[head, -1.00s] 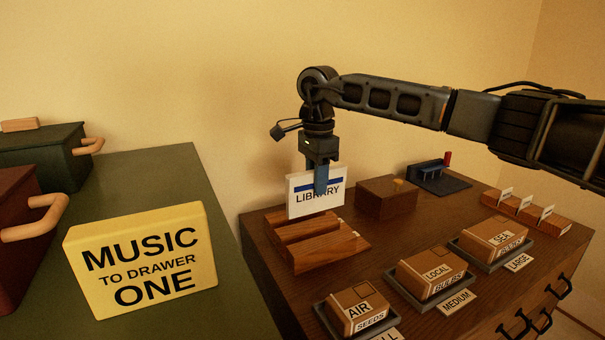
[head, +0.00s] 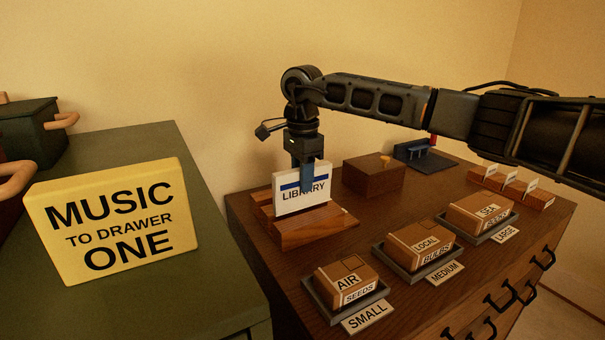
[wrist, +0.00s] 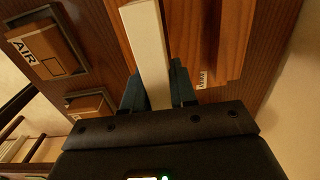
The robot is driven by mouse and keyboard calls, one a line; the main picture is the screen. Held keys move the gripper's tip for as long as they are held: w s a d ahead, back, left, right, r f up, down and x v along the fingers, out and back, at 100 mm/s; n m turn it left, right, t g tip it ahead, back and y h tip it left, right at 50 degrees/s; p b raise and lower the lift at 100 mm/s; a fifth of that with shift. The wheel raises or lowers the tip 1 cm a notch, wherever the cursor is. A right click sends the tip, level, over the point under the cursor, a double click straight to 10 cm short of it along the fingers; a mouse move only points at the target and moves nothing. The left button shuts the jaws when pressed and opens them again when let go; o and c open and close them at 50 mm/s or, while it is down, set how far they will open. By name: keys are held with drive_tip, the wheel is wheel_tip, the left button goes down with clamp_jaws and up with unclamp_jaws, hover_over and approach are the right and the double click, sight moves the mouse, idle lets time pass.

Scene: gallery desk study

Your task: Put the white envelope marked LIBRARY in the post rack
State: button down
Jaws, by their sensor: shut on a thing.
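The white LIBRARY envelope (head: 287,201) has a blue band and stands upright in the head view. My gripper (head: 307,181) is shut on its upper edge from above. In the wrist view the envelope (wrist: 147,45) shows edge-on as a pale strip between the fingers (wrist: 158,90). The wooden post rack (head: 317,228) lies directly below, and the envelope's lower edge is at its slot, between the front and rear wooden bars. I cannot tell whether it touches the slot's bottom. The rack (wrist: 200,35) also shows beside the envelope in the wrist view.
Parcels in trays marked SMALL (head: 366,317), MEDIUM (head: 445,272) and LARGE (head: 505,234) line the desk front. A brown box (head: 373,180) stands behind right of the rack. A yellow MUSIC sign (head: 115,225) stands on the green cabinet at left.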

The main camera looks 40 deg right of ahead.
sight(303, 206)
drive_tip(key=shift+f+b, duration=1.15)
drive_tip(key=shift+f, duration=1.25)
drive_tip(key=c, duration=0.8)
unclamp_jaws()
drive_tip(key=shift+r, duration=3.95)
